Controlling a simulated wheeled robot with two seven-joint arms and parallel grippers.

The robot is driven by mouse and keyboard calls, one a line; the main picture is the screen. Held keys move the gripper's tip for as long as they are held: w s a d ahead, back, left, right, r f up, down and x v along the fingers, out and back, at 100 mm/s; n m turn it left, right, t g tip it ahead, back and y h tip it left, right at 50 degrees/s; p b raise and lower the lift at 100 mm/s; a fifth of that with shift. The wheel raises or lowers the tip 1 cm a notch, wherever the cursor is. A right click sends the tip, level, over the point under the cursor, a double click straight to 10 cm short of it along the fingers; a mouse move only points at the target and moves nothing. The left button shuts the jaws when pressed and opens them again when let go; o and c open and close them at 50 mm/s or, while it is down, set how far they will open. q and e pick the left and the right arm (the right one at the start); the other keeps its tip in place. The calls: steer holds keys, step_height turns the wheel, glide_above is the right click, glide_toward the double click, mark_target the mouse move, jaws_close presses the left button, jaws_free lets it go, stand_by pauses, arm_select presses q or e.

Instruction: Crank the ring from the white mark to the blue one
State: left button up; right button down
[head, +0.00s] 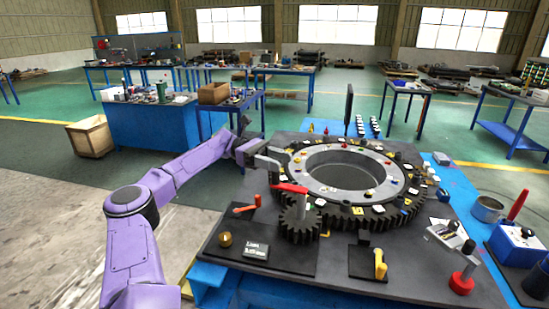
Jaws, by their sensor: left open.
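A large dark toothed ring with a pale grey top face (342,194) lies flat on a dark table, around a wide round opening. Small white, yellow, red and blue markers dot it; I cannot tell which are the task's two marks. A small dark gear (299,224) meshes at its front left. A crank with a red arm (289,188) stands on a grey post above this gear. My left gripper (268,160) is open and empty, behind and left of the crank, near the ring's left edge; I see no contact. My right gripper is out of view.
An orange-red lever (246,207), a brass knob (225,240), a small display (256,251) and a yellow handle (380,265) stand at the front. A grey device (450,237), a red-based post (462,282) and a metal cup (487,208) are at right. Blue workbenches stand behind.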

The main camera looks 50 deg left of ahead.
arm_select(q)
steer(key=s+d+r+b, duration=0.2)
steer(key=s+d+r, duration=0.4)
steer(key=s+d, duration=0.1)
steer(key=shift+s+d+r+b, duration=0.35)
steer(key=shift+s+d+r, duration=0.05)
steer(key=shift+d, duration=0.3)
